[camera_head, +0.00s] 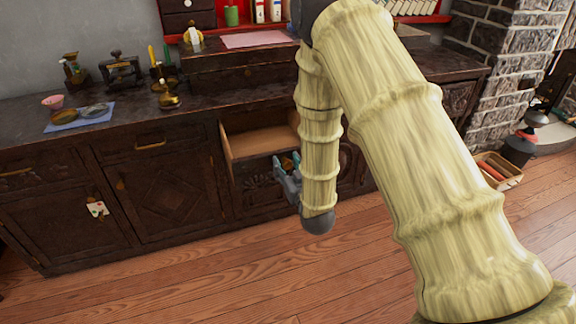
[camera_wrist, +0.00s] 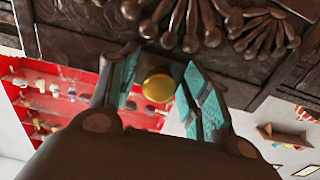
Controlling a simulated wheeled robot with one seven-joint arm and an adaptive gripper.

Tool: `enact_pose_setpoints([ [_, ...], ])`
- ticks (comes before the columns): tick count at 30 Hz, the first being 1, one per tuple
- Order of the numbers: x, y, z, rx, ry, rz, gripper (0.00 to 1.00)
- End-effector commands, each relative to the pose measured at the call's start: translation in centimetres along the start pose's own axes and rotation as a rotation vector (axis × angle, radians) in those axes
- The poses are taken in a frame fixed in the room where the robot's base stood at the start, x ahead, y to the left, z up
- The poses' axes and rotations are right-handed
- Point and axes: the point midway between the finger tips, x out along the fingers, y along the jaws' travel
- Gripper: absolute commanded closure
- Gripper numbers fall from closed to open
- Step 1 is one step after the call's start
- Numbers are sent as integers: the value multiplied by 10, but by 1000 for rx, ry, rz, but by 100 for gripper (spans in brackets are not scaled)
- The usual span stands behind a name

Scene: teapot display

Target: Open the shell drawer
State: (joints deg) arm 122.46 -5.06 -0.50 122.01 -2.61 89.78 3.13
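The drawer with the shell-like carved front (camera_wrist: 190,25) stands out from the dark sideboard. In the head view its pale wooden inside (camera_head: 262,142) shows, apparently empty where visible. A round brass knob (camera_wrist: 158,87) shows close up in the wrist view. My gripper (camera_wrist: 158,62) has its teal-padded fingers on both sides of the knob, with a gap visible beside it, so it looks open. In the head view my gripper (camera_head: 289,168) is at the drawer's front, partly hidden by my arm, which also covers the drawer's right side.
Closed doors and a drawer with a brass handle (camera_head: 150,143) lie to the left. A blue cloth (camera_head: 80,117) with small dishes and several brass items stand on the counter. A crate (camera_head: 497,170) stands on the floor at right. The wooden floor in front is clear.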

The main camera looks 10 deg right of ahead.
Motion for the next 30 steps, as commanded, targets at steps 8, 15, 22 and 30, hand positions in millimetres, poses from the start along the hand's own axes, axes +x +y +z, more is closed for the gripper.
enact_pose_setpoints([
  [8,-1,1,0,0,0,1,50],
  [15,-23,1,0,0,-2,2,50],
  [22,-66,1,1,1,-4,1,50],
  [30,-106,1,1,1,-3,2,50],
])
